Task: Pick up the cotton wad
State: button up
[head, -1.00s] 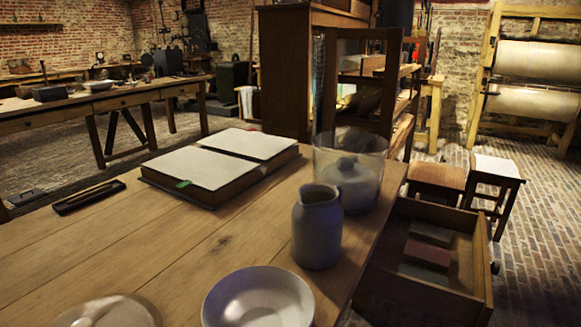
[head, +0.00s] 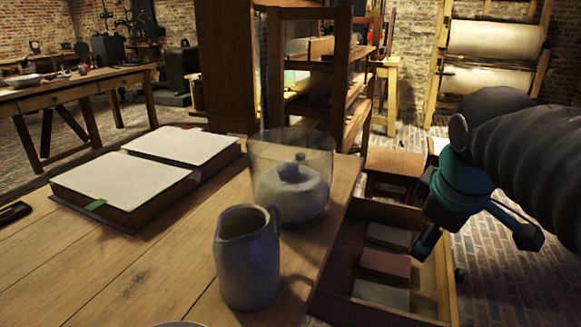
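I cannot make out a cotton wad in the head view. My gripper (head: 477,242) has come in at the right, with dark fingertips spread apart and nothing seen between them. It hangs over the right side of the open drawer (head: 440,262), to the right of the table. A glass jar (head: 262,155) stands at the table's right edge. A pale, rounded, knobbed shape (head: 292,190) shows through its glass; I cannot tell its material.
A grey jug (head: 247,262) stands in front of the jar. An open book (head: 125,185) lies on the table (head: 150,270). The drawer holds a red block (head: 385,265) and grey blocks. A stool (head: 393,165) stands behind the drawer. A dish rim (head: 180,324) shows at the bottom edge.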

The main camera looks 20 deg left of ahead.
jog(key=w+a+r+n, duration=0.3)
jog(key=a+n, duration=0.2)
jog(key=a, duration=0.2)
jog(key=w+a+r+n, duration=0.3)
jog(key=w+a+n, duration=0.1)
jog(key=a+n, duration=0.2)
jog(key=w+a+r+n, duration=0.3)
jog(key=w+a+n, duration=0.1)
jog(key=a, duration=0.4)
jog(key=shift+w+a+r+n, duration=0.15)
jog(key=shift+r+n, duration=0.25)
jog(key=shift+n, duration=0.4)
jog(key=a+n, duration=0.6)
jog(key=a, duration=0.3)
jog(key=shift+t+h, duration=0.3)
jog(key=shift+t, duration=0.1)
jog(key=x, duration=0.7)
jog(key=shift+w, duration=0.5)
jog(key=shift+x, duration=2.75)
jog(key=shift+s+d, duration=0.1)
jog(key=shift+d, duration=0.05)
jog(key=c, duration=0.9)
